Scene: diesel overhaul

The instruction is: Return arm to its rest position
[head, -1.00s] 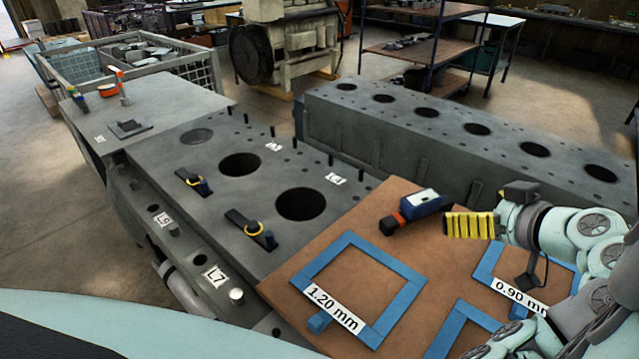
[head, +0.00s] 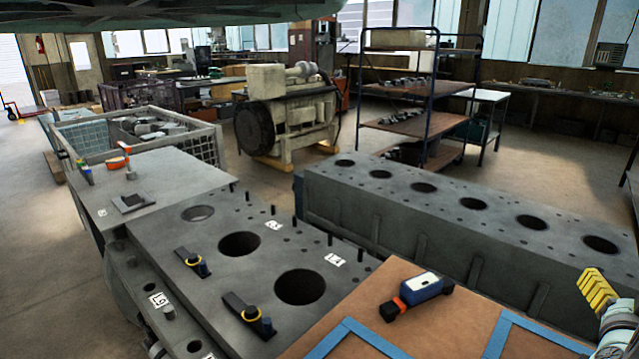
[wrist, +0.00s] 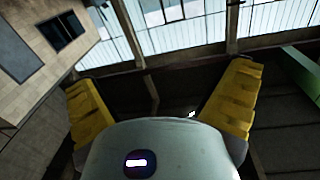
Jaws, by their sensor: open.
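My gripper (head: 600,293) shows its yellow ribbed fingers at the right edge of the head view, above the right end of the brown board (head: 465,322). In the wrist view my gripper (wrist: 163,98) has its two yellow fingers spread wide apart, with nothing between them. That view looks toward the windows and ceiling beams. Most of my arm is outside the head view.
A blue and white tool (head: 420,289) lies on the board near blue square frames (head: 350,343). The engine block (head: 275,275) with large bores stands left, a second long block (head: 450,205) behind. A wire crate (head: 190,150) and shelf rack (head: 415,120) stand farther back.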

